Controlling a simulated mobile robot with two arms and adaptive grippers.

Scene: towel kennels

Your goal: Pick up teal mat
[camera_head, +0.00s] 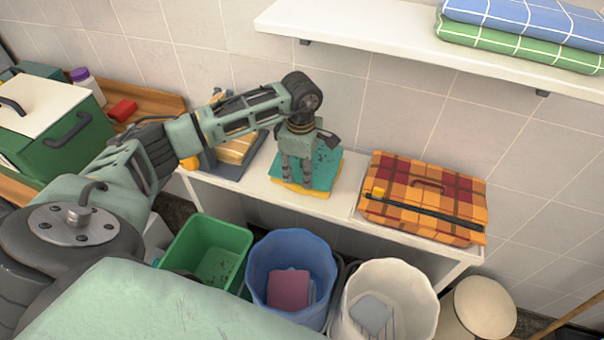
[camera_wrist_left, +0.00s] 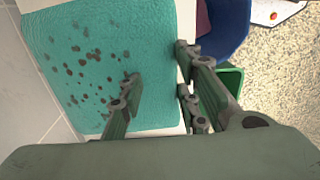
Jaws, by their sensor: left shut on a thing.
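The teal mat (camera_head: 325,163) lies on top of a yellow folded cloth (camera_head: 318,193) on the white bench, left of the plaid bag. In the left wrist view the teal mat (camera_wrist_left: 85,55) is large, with dark brown spots over its surface. My left gripper (camera_head: 297,182) points down at the mat's near part. In the left wrist view my left gripper (camera_wrist_left: 158,88) has one finger over the mat and the others at its edge. It is shut on the mat; the finger contact is partly hidden. My right gripper is not in view.
An orange plaid bag (camera_head: 422,190) stands right of the mat. A green bin (camera_head: 235,237), a blue bin (camera_head: 325,250) and a white bin (camera_head: 425,290) stand in front of the bench. A wall shelf (camera_head: 350,38) above holds folded checked towels (camera_head: 525,35). A green box (camera_head: 65,150) is left.

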